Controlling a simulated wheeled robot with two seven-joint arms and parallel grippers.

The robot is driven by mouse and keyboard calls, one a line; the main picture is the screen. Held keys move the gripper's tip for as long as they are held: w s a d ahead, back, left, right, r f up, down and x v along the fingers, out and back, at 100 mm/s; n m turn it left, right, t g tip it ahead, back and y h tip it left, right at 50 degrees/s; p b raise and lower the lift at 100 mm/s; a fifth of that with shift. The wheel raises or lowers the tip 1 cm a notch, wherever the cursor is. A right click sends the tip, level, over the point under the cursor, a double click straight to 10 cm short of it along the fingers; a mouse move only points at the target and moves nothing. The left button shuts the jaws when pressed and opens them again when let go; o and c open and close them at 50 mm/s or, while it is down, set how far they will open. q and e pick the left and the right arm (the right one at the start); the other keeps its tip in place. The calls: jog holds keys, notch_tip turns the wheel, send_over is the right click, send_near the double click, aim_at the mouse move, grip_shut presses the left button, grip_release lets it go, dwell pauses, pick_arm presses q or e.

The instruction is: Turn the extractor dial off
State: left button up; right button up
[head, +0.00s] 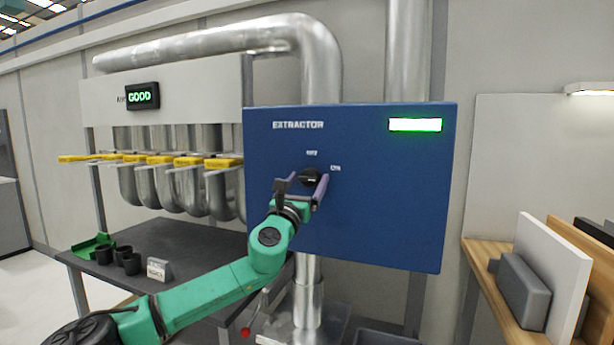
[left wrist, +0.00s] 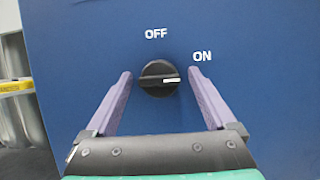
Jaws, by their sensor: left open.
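The extractor panel (head: 390,200) is a blue box labelled EXTRACTOR, with a lit green indicator (head: 415,125) at its upper right. The black dial (head: 310,176) sits at its middle, below the OFF label and beside the ON label. In the left wrist view the dial (left wrist: 159,78) has a white pointer mark (left wrist: 172,80) pointing right, below the ON label (left wrist: 202,56); OFF (left wrist: 156,34) is above the dial. My left gripper (head: 305,180) is open, its purple fingers on either side of the dial with gaps between. My right gripper is not in view.
Metal ducts (head: 320,65) rise behind the panel. Yellow-handled gates (head: 190,161) and a GOOD display (head: 142,96) are at left. A dark table (head: 190,250) holds black cups (head: 128,262). A wooden bench (head: 495,290) with boards stands at right.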

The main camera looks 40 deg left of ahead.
pick_arm(q)
jog(key=shift+s, duration=0.1)
jog(key=c, duration=1.4)
jog(key=shift+o, duration=0.2)
jog(key=shift+n+y, duration=0.4)
jog(key=shift+n, duration=0.1)
jog(key=n+y, duration=0.1)
jog(key=n, duration=0.1)
jog(key=n+g+y+p, duration=0.1)
jog(key=n, duration=0.2)
jog(key=shift+d+r, duration=0.1)
jog(key=n+g+y+p, duration=0.1)
jog(key=n, duration=0.2)
jog(key=n+g+y+p, duration=0.1)
jog(key=n, duration=0.2)
jog(key=shift+r+g, duration=0.15)
jog(key=shift+g, duration=0.25)
jog(key=n+g+p, duration=0.1)
jog(key=n, duration=0.2)
jog(key=n+g+p, duration=0.1)
jog(key=n+p, duration=0.1)
jog(key=n, duration=0.1)
jog(key=shift+d+r+n+g+y, duration=0.1)
jog(key=shift+n+g+y, duration=0.3)
jog(key=shift+n+g+h+p, duration=0.5)
jog(key=shift+n+p, duration=0.45)
jog(key=shift+n, duration=0.85)
